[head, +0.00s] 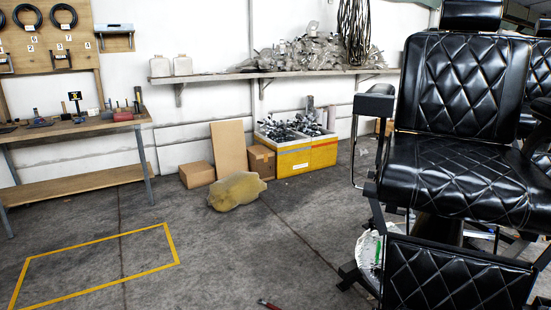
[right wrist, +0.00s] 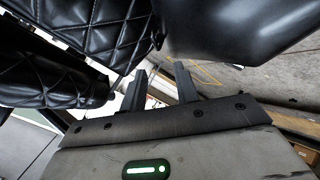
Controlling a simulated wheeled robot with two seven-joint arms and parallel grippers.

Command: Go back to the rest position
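A black quilted barber chair (head: 450,180) fills the right side of the head view, with its seat, backrest, armrest and footrest panel showing. Its black padding (right wrist: 95,30) also shows close up in the right wrist view, at the top and left. My right gripper (right wrist: 160,70) shows in the right wrist view beside the padding. Its two dark fingers are apart, with nothing visible between them. Neither gripper shows in the head view, and my left gripper is out of sight.
A wooden workbench (head: 80,130) with tools stands at the left. Cardboard boxes (head: 229,147), a yellow bin (head: 300,158) and a yellowish lump (head: 237,191) are along the back wall. A yellow rectangle (head: 100,240) marks open floor. A small red object (head: 268,304) shows at the bottom edge.

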